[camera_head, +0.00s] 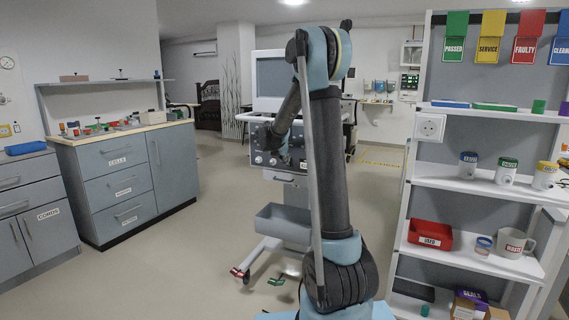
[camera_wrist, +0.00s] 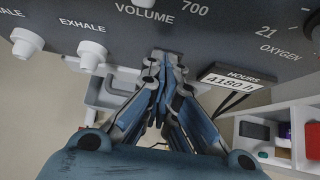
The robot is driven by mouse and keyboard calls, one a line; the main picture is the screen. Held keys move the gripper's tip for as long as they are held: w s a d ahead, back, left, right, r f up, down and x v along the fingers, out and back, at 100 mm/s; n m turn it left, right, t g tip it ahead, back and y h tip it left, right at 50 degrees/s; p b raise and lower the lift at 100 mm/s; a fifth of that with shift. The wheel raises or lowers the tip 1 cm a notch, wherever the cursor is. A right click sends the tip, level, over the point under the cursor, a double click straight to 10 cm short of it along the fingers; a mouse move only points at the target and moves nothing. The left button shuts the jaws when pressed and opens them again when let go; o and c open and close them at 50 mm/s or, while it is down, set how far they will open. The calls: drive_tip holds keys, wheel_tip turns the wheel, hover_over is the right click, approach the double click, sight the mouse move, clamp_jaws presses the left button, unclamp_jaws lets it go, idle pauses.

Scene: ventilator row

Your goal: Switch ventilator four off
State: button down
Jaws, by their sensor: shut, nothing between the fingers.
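A ventilator (camera_head: 268,75) on a wheeled stand is partly hidden behind my arm in the head view. It has a large grey screen and a dark control panel below. In the wrist view the panel (camera_wrist: 235,45) shows the labels EXHALE, VOLUME, OXYGEN and an HOURS plate (camera_wrist: 235,82) reading 4180 h. White ports (camera_wrist: 92,55) stick out at its lower left. My gripper (camera_wrist: 165,55) is shut and empty, with its tips at the panel's lower edge below VOLUME. Contact cannot be told. No ventilator number or power switch is readable.
A white shelf (camera_head: 465,190) with cups, a red bin (camera_head: 430,235) and coloured tags stands close on the right. Grey drawer cabinets (camera_head: 120,185) stand at the left. A grey tray (camera_head: 283,222) hangs on the ventilator's stand. The floor (camera_head: 170,265) at left front is clear.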

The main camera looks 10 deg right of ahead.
drive_tip(key=v, duration=1.3)
drive_tip(key=s+d+f+m+g+y, duration=0.1)
drive_tip(key=s+d+f+m, duration=0.15)
drive_tip(key=s+m, duration=0.45)
drive_tip(key=s+d+f+m+g, duration=0.1)
drive_tip(key=s+d+m+g, duration=0.2)
drive_tip(key=s, duration=0.7)
drive_tip(key=s+d+f+m+y, duration=0.15)
drive_tip(key=s+d+m, duration=0.3)
drive_tip(key=s, duration=0.45)
drive_tip(key=s+a+f+m+g+y, duration=0.1)
drive_tip(key=s+f+m, duration=0.6)
drive_tip(key=s, duration=0.4)
drive_tip(key=s+f+m+g+y, duration=0.1)
drive_tip(key=s+f+m, duration=0.6)
drive_tip(key=s, duration=0.5)
drive_tip(key=shift+a+f+m+y, duration=0.15)
drive_tip(key=shift+a+m+y, duration=0.25)
drive_tip(key=shift+m, duration=0.15)
